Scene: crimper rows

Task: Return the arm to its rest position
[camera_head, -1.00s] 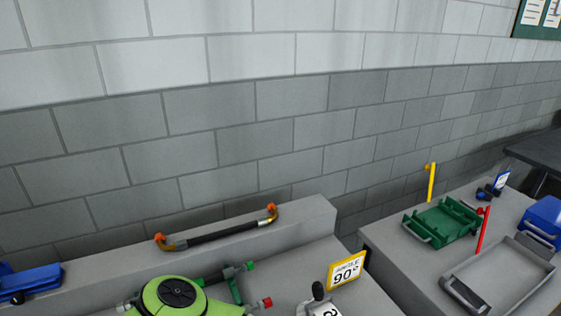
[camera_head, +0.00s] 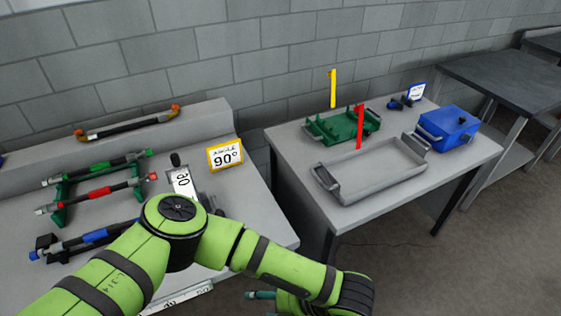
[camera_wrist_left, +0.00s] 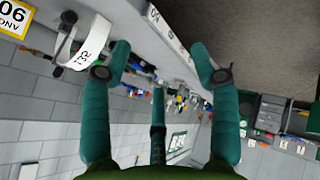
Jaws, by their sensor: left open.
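My left arm (camera_head: 175,222), green with dark bands, comes in from the bottom left in the head view. It bends at an elbow over the front of the left bench and reaches right. My left gripper (camera_head: 264,296) shows only in part at the bottom edge, as teal fingers in front of the left bench. In the left wrist view my left gripper (camera_wrist_left: 162,58) has its teal fingers spread wide with nothing between them. My right gripper is not in view.
The right table (camera_head: 290,150) holds a grey tray (camera_head: 372,170), a green tray (camera_head: 342,125) and a blue box (camera_head: 447,125). Floor lies between.

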